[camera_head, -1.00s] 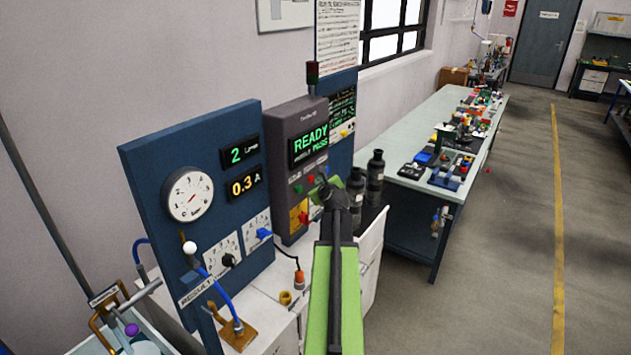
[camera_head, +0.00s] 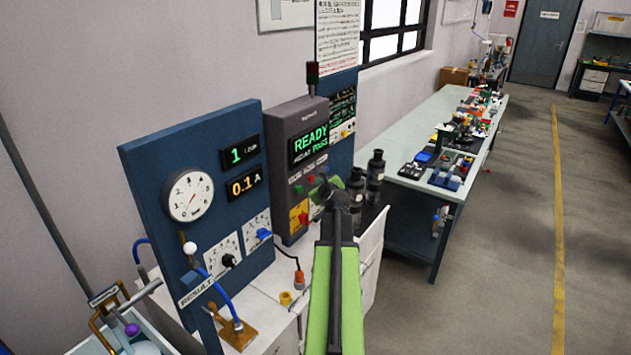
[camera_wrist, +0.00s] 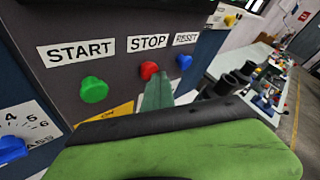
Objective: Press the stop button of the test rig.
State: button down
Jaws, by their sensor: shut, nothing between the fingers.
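The test rig's grey control box (camera_head: 284,132) stands beside the blue gauge panel, its screen reading READY. In the wrist view, the red stop button (camera_wrist: 149,70) sits under the STOP label, between the green start button (camera_wrist: 94,89) and the blue reset button (camera_wrist: 184,61). My gripper (camera_wrist: 158,92) is shut and empty; its green tip is just below the red button and overlaps its lower edge in the picture. I cannot tell whether they touch. In the head view my gripper (camera_head: 325,186) is in front of the box, right of the small red button (camera_head: 311,180).
The blue panel (camera_head: 150,165) carries a round gauge (camera_head: 188,195) and displays of 1 and 0.1 A. Dark cylinders (camera_head: 375,175) stand right of my gripper. A cluttered workbench (camera_head: 415,133) lies beyond; the floor at right is clear.

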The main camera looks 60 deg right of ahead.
jog(key=shift+s, duration=2.65)
